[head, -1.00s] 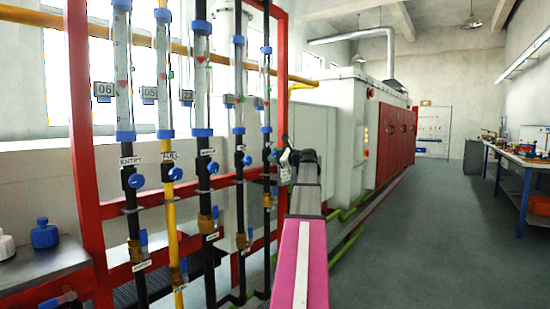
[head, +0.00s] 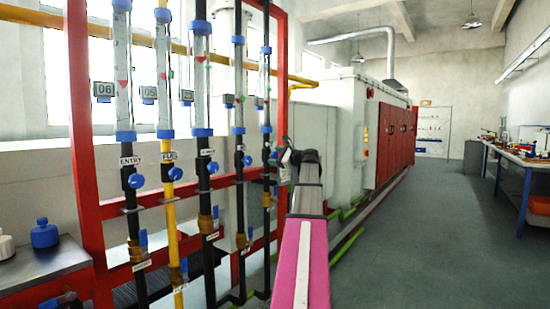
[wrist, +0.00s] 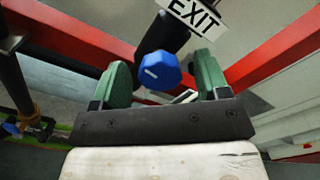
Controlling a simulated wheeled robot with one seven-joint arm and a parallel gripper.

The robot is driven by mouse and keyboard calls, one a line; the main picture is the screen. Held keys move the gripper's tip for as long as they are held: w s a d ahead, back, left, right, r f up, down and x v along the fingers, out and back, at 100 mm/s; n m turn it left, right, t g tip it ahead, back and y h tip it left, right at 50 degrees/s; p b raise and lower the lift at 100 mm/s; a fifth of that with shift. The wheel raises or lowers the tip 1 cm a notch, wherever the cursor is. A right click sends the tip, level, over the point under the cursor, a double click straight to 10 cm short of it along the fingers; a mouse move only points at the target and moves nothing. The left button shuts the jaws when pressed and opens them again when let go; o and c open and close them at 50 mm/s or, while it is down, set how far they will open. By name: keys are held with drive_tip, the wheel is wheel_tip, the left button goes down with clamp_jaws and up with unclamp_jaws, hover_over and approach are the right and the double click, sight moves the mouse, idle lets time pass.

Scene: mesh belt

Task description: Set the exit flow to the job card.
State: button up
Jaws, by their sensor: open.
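In the wrist view the blue valve knob (wrist: 160,71) with a white mark sits between the two green fingertips of my open gripper (wrist: 163,82). Gaps show on both sides, so the jaws do not look closed on it. A white EXIT label (wrist: 195,13) is just above the knob, on a dark pipe. In the head view my gripper (head: 286,153) is at the rightmost tube (head: 266,90) of the red rack, and my arm hides part of that area. A small number card (head: 258,103) is beside that tube; its number is too small to read surely.
Other flow tubes stand to the left, including ENTRY (head: 124,70) and FUEL (head: 164,75), with blue knobs below. The red rack frame (head: 85,150) surrounds them. The floor (head: 430,240) at right is clear.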

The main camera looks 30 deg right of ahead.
drive_tip(key=v, duration=1)
drive_tip(key=shift+f, duration=0.1)
